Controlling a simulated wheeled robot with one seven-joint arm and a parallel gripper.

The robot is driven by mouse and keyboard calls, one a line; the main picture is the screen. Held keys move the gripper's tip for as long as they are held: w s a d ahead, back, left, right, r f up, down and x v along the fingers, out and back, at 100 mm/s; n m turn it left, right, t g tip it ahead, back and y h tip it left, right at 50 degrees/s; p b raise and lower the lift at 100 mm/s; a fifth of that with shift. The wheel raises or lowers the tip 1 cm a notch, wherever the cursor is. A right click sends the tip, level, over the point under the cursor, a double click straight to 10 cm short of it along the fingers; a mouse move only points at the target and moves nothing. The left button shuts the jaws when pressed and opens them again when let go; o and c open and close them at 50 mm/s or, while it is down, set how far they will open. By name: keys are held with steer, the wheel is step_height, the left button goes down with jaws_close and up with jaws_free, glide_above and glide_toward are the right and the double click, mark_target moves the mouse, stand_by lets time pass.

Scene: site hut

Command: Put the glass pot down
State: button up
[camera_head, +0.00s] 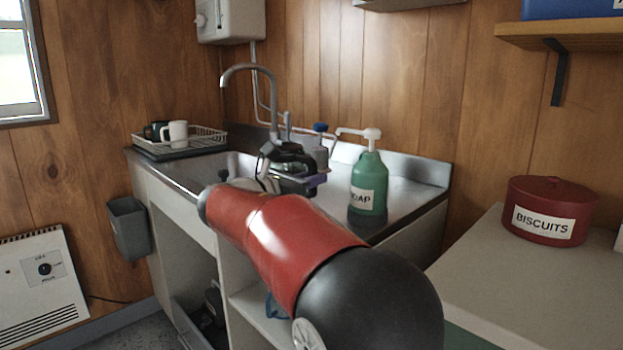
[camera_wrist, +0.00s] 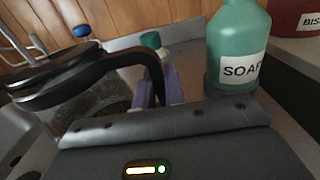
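The glass pot (camera_head: 288,168) has a black lid and a black handle. In the head view it is over the sink unit, in front of the tap and partly hidden by my arm. In the wrist view the pot (camera_wrist: 95,101) fills the left side, and its black handle arches over to the right. The lower end of the handle sits between the purple finger pads of my gripper (camera_wrist: 159,92). My gripper (camera_head: 314,181) looks shut on this handle. The underside of the pot is hidden, so I cannot tell whether it touches the metal surface.
A green soap bottle (camera_head: 368,186) stands close to the right of the pot. A bottle with a blue top (camera_head: 320,150) is behind it. A dish rack (camera_head: 205,138) with mugs is at the left. A red biscuit tin (camera_head: 549,208) stands on the right worktop (camera_head: 500,280), whose front is clear.

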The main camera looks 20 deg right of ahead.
steer(key=o, duration=0.4)
steer(key=shift+a+r, duration=0.15)
steer(key=v, duration=1.1)
steer(key=shift+s+a+b, duration=0.15)
steer(key=shift+a+b, duration=0.2)
